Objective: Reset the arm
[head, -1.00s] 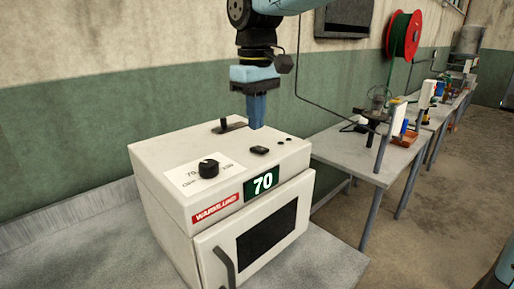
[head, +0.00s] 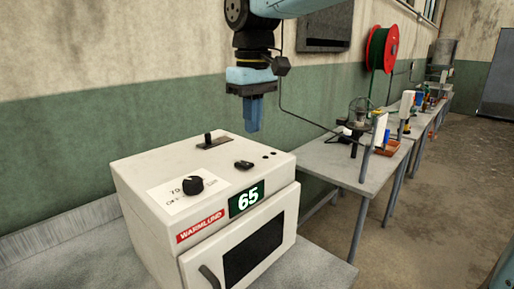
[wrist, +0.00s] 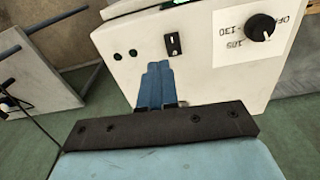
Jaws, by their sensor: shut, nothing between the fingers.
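My gripper (head: 254,116) is shut and empty, pointing down in the air above the back right part of the white oven (head: 150,165). Its blue fingers are together and also show in the wrist view (wrist: 155,80), in front of the oven top. The oven bears a red WARMLUND label (head: 201,231) and a green display (head: 250,198) reading 65. On its top are a black knob (head: 193,185), a small black switch (head: 244,164) and a dark lever (head: 209,140). The knob (wrist: 261,27) and switch (wrist: 173,44) also show in the wrist view.
The oven stands on a grey bench (head: 70,258) beside the wall. To the right, a grey table (head: 345,168) carries several small items. A red and green spool (head: 382,48) hangs behind it. The floor (head: 425,235) on the right is clear.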

